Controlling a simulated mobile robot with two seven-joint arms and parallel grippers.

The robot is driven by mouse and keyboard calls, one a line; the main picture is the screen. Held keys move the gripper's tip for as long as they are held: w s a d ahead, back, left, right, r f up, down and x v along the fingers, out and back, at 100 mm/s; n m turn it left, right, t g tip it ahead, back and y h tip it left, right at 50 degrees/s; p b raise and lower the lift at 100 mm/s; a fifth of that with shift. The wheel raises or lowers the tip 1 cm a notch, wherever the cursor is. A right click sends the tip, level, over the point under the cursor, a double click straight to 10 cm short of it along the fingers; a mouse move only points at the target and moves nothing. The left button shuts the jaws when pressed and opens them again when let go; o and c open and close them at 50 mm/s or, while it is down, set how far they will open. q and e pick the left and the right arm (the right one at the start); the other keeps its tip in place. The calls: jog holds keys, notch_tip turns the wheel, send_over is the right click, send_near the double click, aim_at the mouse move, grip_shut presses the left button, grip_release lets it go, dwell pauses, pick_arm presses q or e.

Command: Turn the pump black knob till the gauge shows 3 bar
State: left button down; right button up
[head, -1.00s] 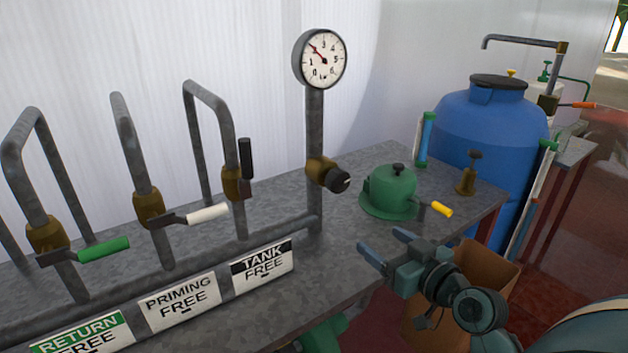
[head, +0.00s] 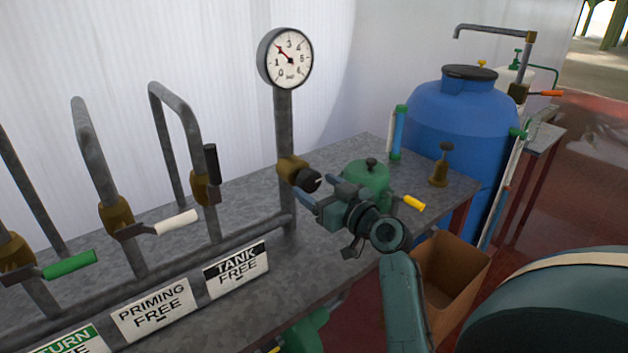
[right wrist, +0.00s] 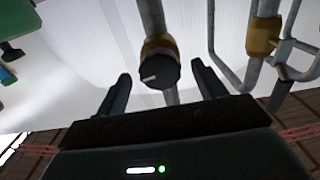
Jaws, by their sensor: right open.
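The pump's black knob (head: 312,181) sits on a brass valve (head: 291,169) on the grey upright pipe. In the right wrist view the knob (right wrist: 158,73) shows a white mark pointing left. The round gauge (head: 286,58) tops the same pipe; its red needle points up and left, at about 2. My right gripper (head: 317,187) is open at the knob. In the right wrist view its fingers appear on either side of the knob, with gaps; I cannot tell how deep they reach. My left gripper is not in view.
Pipes with a green lever (head: 70,265), a white lever (head: 177,222) and a black lever (head: 211,163) stand left on the metal bench (head: 330,160). A green pot (head: 368,178) is behind my gripper. A cardboard box (head: 463,275) and blue tank (head: 463,125) stand right.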

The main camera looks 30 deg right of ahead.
jog(key=shift+w, duration=0.95)
jog(key=c, duration=1)
jog(key=shift+o, duration=0.2)
jog(key=shift+m, duration=0.5)
jog(key=m+p, duration=0.1)
jog(key=m, duration=0.2)
jog(key=shift+a+m+p, duration=0.1)
jog(key=shift+m+p, duration=0.2)
jog(key=shift+p, duration=0.1)
jog(key=shift+m+p, duration=0.75)
jog(key=shift+m, duration=1.55)
